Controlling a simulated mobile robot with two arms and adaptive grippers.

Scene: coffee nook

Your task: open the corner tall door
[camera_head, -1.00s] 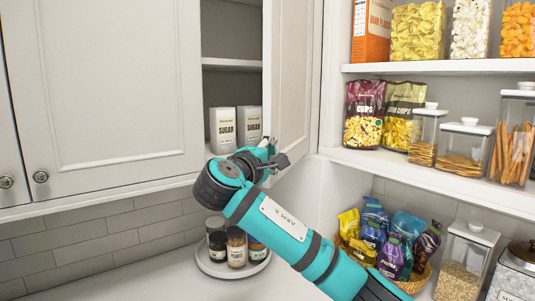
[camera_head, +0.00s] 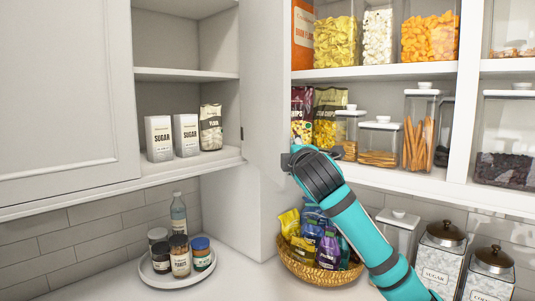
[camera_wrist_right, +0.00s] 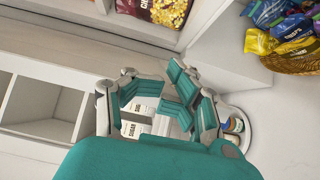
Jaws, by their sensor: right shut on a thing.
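The corner tall door (camera_head: 264,80) is a white panel standing wide open, to the right of the open cabinet (camera_head: 187,74) in the head view. My right gripper (camera_head: 292,158) is at the door's outer edge, shut on the door. My wrist hides the exact hold and any knob there. In the right wrist view the fingers of my right gripper (camera_wrist_right: 186,84) are close together, with the cabinet interior behind them. My left gripper is not in view.
Sugar boxes (camera_head: 159,138) and a flour bag (camera_head: 210,128) stand inside the cabinet. A round tray (camera_head: 153,278) of jars and a basket (camera_head: 318,274) of snack bags stand on the counter below. Right shelves hold chips bags (camera_head: 330,113) and containers (camera_head: 417,130), close to my arm.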

